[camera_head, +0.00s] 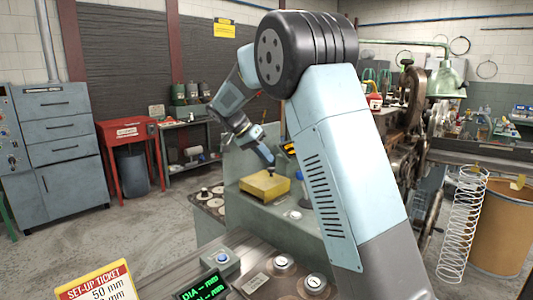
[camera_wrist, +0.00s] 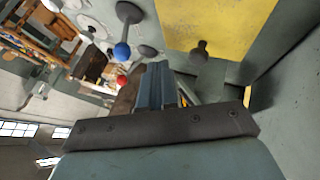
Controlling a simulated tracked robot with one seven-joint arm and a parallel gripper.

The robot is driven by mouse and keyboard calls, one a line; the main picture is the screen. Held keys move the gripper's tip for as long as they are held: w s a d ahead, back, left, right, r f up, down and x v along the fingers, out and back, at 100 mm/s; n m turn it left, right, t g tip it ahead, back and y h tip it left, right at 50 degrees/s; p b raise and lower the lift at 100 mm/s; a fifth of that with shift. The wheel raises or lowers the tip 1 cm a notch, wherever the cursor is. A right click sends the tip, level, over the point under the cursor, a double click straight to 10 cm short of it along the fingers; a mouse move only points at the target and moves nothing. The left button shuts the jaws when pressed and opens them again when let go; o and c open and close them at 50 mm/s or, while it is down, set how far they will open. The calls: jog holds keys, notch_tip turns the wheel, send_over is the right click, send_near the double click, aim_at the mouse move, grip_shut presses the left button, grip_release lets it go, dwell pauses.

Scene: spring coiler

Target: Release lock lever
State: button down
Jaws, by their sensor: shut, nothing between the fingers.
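My gripper (camera_head: 269,163) reaches down over a yellow block (camera_head: 264,186) on the grey-green machine. In the wrist view my gripper (camera_wrist: 156,70) shows two blue fingers shut together and empty. There, a dark knob (camera_wrist: 200,48) stands out from the yellow surface (camera_wrist: 210,18), a little right of the fingertips. A lever with a blue knob (camera_wrist: 122,51) and a red knob (camera_wrist: 122,82) lie left of the fingers. I cannot tell which of these is the lock lever. I see no clear contact between the fingers and any knob.
A console with a green display (camera_head: 203,287), buttons and dials stands in front. A set-up ticket (camera_head: 97,282) is at lower left. A wire coil (camera_head: 463,225) and a brown drum (camera_head: 502,225) stand right. Open floor lies left of the machine.

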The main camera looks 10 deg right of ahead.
aim_at(303, 183)
jog(key=x, duration=0.6)
jog(key=s+d, duration=0.2)
jog(key=shift+s+d+r, duration=0.3)
jog(key=shift+s+d, duration=0.05)
jog(key=shift+d, duration=0.05)
